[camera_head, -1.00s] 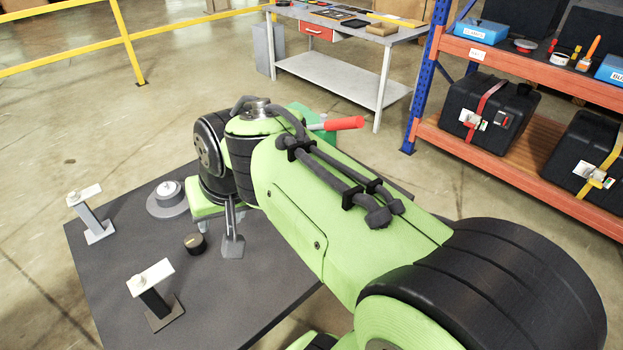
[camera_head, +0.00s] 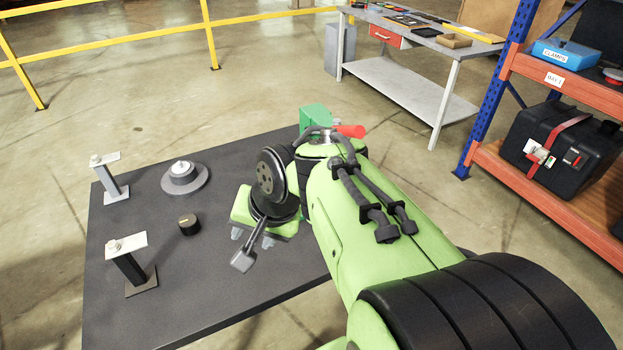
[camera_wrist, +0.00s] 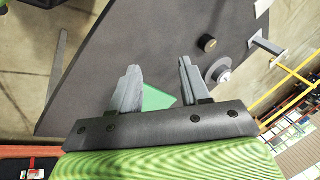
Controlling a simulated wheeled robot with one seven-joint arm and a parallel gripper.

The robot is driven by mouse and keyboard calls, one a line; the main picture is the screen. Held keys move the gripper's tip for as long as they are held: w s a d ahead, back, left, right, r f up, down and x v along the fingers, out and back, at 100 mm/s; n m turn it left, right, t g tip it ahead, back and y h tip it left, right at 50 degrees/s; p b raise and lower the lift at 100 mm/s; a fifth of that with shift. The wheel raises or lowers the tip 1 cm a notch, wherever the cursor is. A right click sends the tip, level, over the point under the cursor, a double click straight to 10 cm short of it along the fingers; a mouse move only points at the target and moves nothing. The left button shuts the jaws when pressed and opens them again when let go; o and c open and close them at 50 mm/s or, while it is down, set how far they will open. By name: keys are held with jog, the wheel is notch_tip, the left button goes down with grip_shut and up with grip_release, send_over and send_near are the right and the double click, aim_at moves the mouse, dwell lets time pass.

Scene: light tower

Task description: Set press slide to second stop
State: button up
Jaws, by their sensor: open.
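A green block (camera_head: 314,117) with a red handle (camera_head: 349,131) stands at the far right of the dark table; my arm hides much of it. I cannot make out a slide or any stops. In the wrist view, a green piece (camera_wrist: 157,97) shows beyond and between my fingers. My gripper (camera_head: 252,240) is over the table, in front of and left of the green block. It points down. In the wrist view its two grey fingers (camera_wrist: 160,82) are apart with nothing gripped between them.
The dark table (camera_head: 215,290) also holds a small black knob (camera_head: 189,225), a round grey base (camera_head: 184,179) and two posts with white tops, one near (camera_head: 130,265) and one farther (camera_head: 112,182). An orange shelf rack (camera_head: 580,90) and a grey workbench (camera_head: 420,88) stand behind.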

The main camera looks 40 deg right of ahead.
jog(key=w+d+f+m+t+y+b, duration=0.1)
jog(key=d+f+m+t, duration=0.15)
jog(key=d+m, duration=0.4)
jog(key=w+d+f+m+t+y+b, duration=0.1)
jog(key=w+d+f+m, duration=0.15)
jog(key=d+m, duration=0.4)
jog(key=d+f+m+t+b, duration=0.1)
jog(key=d+f+m, duration=0.25)
jog(key=d, duration=0.45)
jog(key=s+d+f+m+t, duration=0.1)
jog(key=s+d+m+t, duration=0.35)
jog(key=d+m, duration=0.35)
jog(key=shift+n+g+h, duration=0.3)
jog(key=shift+n, duration=0.05)
jog(key=b+x, duration=0.2)
jog(key=x, duration=0.3)
jog(key=b+x, duration=0.1)
jog(key=x, duration=0.4)
jog(key=b+x, duration=0.2)
jog(key=x, duration=0.4)
jog(key=shift+d+f+b, duration=0.1)
jog(key=shift+d+b, duration=0.2)
jog(key=shift+b, duration=0.05)
jog(key=shift+s, duration=0.1)
grip_shut()
